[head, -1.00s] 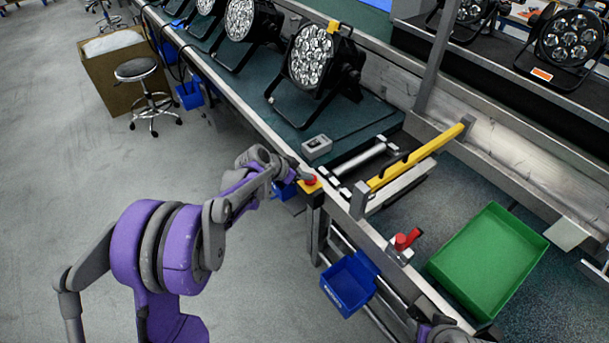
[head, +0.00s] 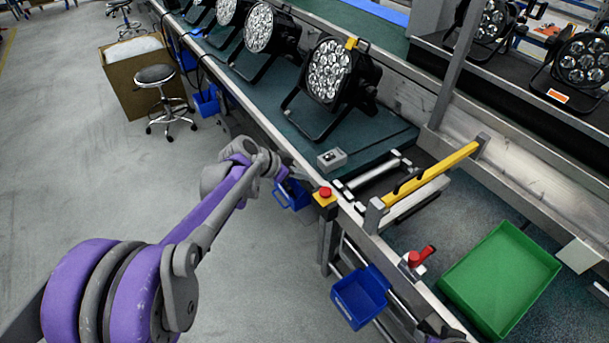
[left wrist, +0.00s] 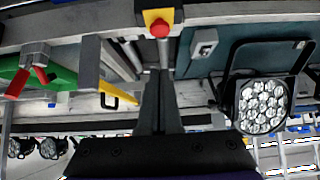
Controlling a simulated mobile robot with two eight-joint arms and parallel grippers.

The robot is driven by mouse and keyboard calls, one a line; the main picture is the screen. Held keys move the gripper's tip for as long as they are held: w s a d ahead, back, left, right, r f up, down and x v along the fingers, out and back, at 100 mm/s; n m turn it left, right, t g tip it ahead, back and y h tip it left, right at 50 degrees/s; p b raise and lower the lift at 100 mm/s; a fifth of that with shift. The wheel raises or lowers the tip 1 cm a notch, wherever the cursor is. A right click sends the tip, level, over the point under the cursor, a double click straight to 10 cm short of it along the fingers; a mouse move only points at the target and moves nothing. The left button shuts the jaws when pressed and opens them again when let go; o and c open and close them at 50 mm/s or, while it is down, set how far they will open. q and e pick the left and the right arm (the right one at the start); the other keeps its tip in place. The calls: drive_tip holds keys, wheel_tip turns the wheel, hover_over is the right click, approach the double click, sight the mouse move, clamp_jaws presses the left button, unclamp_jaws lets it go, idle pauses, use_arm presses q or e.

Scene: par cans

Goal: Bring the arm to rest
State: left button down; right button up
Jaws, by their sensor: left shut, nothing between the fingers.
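My left arm reaches in from the lower left of the head view, over the floor in front of the workbench. My left gripper (head: 284,175) is at its far end, beside the bench's front edge and partly hidden by my own wrist. In the left wrist view my left gripper (left wrist: 160,78) shows as two dark fingers shut together with nothing between them. The red button on its yellow box (left wrist: 159,28) appears just beyond the fingertips; in the head view the red button (head: 325,192) sits on the bench edge right of the gripper. My right gripper does not show clearly.
The workbench carries a row of par cans (head: 330,72), a grey switch box (head: 331,158), a yellow bar (head: 435,174), a red-handled clamp (head: 420,257) and a green tray (head: 500,280). Blue bins (head: 361,296) hang along its front.

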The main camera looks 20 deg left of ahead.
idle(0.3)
use_arm(q)
drive_tip(key=s+d+n+g+y+p, duration=0.1)
drive_tip(key=s+n+y, duration=0.4)
drive_tip(key=s, duration=2.4)
drive_tip(key=d+n+p, duration=0.1)
drive_tip(key=n, duration=0.1)
drive_tip(key=shift+s+d+f+n+g+y+p, duration=0.2)
drive_tip(key=shift+d+f+n+g+y+p, duration=0.1)
drive_tip(key=shift+d+p, duration=0.1)
